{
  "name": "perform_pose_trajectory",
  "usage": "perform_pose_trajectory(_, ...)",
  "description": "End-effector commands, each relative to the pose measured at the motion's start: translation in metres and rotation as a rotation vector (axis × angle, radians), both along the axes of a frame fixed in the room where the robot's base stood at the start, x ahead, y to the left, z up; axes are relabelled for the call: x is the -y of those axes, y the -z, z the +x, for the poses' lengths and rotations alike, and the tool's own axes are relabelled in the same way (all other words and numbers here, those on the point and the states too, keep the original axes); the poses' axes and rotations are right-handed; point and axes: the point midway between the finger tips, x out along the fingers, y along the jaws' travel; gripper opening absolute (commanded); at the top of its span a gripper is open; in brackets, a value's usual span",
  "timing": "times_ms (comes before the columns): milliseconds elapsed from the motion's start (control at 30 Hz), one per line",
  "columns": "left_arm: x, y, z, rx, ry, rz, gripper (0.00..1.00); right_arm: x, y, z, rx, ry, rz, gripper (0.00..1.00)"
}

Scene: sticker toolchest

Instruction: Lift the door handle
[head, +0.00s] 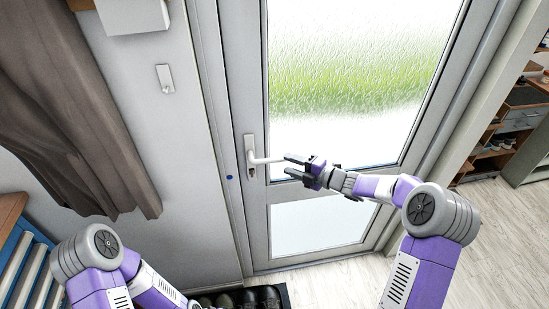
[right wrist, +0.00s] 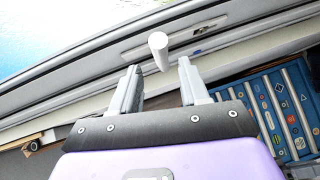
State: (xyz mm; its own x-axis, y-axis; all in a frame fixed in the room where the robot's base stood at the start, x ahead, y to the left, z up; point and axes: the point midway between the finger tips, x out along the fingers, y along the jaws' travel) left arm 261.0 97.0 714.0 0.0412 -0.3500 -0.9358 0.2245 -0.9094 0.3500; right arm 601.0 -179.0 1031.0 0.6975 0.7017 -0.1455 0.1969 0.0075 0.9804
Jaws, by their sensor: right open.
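The white door handle (head: 264,160) is on the left side of the glazed door (head: 256,222), its lever pointing right, roughly level. My right gripper (head: 288,165) is open, with its fingertips at the free end of the lever. In the right wrist view, the white end of the handle (right wrist: 158,46) stands just beyond and between the two spread fingertips of my right gripper (right wrist: 160,68). Whether a finger touches the lever cannot be told. My left arm shows at the lower left of the head view, but its gripper is not visible.
A brown curtain (head: 75,100) hangs at the left. A tray of dark shoes (head: 245,297) lies on the floor below the door. Shelves (head: 508,130) stand at the right. A blue sticker-covered chest (right wrist: 290,108) shows in the right wrist view.

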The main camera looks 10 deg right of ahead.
Motion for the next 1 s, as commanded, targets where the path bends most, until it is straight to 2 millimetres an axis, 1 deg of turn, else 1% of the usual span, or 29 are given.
perform_pose_trajectory(100,0.000,0.001,0.000,0.000,0.000,0.000,0.28,-0.015,0.004,0.013,-0.003,-0.002,0.003,0.45)
perform_pose_trajectory(333,0.000,0.002,0.000,0.000,0.000,0.000,0.28,-0.038,0.009,0.037,-0.004,0.000,0.004,0.45)
perform_pose_trajectory(500,0.000,0.003,0.000,0.000,0.000,0.000,0.28,-0.046,0.011,0.045,-0.006,0.003,0.004,0.45)
perform_pose_trajectory(767,0.000,0.003,0.000,0.000,0.000,0.000,0.28,-0.046,0.011,0.045,-0.006,0.003,0.004,0.45)
perform_pose_trajectory(1000,0.000,0.003,0.000,0.000,0.000,0.000,0.28,-0.046,0.011,0.045,-0.007,0.003,0.004,0.08)
